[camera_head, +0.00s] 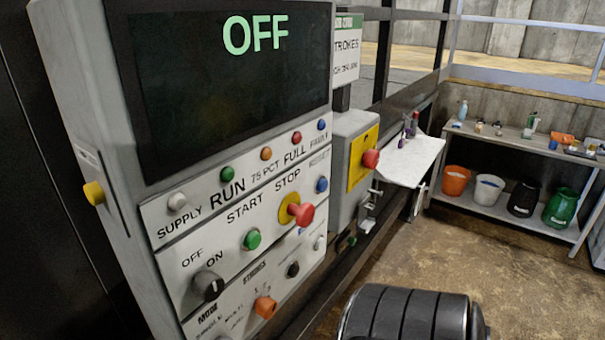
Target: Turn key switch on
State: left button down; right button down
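The control panel (160,215) stands at the left, with a dark screen (220,90) that reads "OFF" in green letters. A round black switch (208,285) with a light mark sits at the panel's lower left, under the labels "OFF" and "ON". I take it for the key switch; which label it points at is too small to tell. No gripper shows in this view, and nothing touches the switch.
A green button (251,240), a red mushroom button (301,214) and an orange knob (265,307) sit near the switch. A box with another red button (371,159) stands right of the panel. A shelf table (500,135) with buckets is at the far right.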

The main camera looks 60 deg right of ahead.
aim_at(208, 285)
jog(key=z, duration=1.7)
